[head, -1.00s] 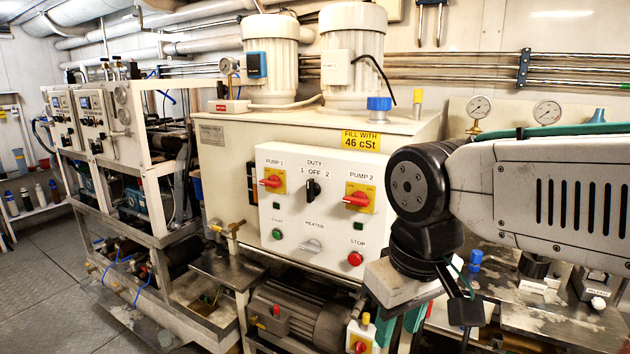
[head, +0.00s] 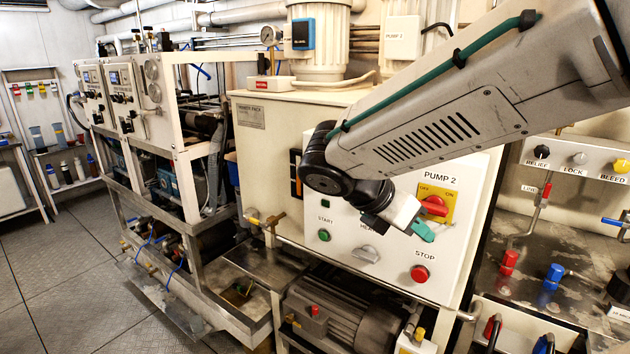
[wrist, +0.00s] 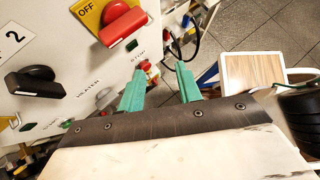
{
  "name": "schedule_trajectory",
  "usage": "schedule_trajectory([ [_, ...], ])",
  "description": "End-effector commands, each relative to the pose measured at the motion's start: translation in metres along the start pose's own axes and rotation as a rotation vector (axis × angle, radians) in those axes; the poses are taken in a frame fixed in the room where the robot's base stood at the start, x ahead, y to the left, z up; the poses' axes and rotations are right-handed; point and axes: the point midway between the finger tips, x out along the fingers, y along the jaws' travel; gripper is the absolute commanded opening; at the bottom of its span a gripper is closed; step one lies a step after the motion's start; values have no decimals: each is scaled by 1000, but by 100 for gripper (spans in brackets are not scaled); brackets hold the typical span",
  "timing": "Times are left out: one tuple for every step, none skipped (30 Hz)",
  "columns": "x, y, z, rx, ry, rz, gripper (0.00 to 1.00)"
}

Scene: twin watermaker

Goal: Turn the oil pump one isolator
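The white control panel (head: 400,285) is on the front of the cream cabinet. The pump one isolator is hidden in the head view behind my arm's dark joint, above the green lamp (head: 325,203). The pump 2 isolator (head: 434,205), a red handle on a yellow plate, shows right of my gripper (head: 422,232). My gripper is in front of the panel, holding nothing. In the wrist view its teal fingers (wrist: 160,72) stand apart. A red handle (wrist: 123,25) on a yellow OFF plate, apparently pump 2's, and the black duty knob (wrist: 35,82) show there too.
The red stop button (head: 420,273) and green start button (head: 324,235) are low on the panel. A motor (head: 345,315) sits below. Valves and pipes (head: 553,277) stand at right. Open floor (head: 60,270) lies at left.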

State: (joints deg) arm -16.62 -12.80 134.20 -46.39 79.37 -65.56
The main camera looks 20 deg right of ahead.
Motion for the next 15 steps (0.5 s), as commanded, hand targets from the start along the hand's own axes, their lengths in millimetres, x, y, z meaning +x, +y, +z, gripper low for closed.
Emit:
schedule_trajectory([
  [-6, 28, -1, -212, -108, 15, 35],
  [-11, 44, -1, -337, -176, 22, 35],
  [-19, 65, -2, -501, -269, 24, 35],
  [-25, 81, -4, -618, -337, 22, 35],
  [-32, 97, -7, -730, -405, 15, 35],
  [-42, 117, -13, -869, -495, 2, 35],
  [-49, 131, -18, -967, -559, -11, 35],
  [-57, 143, -24, -1054, -620, -27, 35],
  [-66, 159, -32, -1159, -697, -50, 35],
  [-73, 169, -38, -1228, -750, -67, 35],
  [-80, 178, -44, -1288, -798, -85, 35],
  [-88, 189, -52, -1357, -856, -109, 35],
  [-93, 195, -57, -1400, -893, -125, 35],
  [-97, 200, -62, -1435, -923, -139, 35],
  [-102, 206, -66, -1473, -957, -156, 35],
])
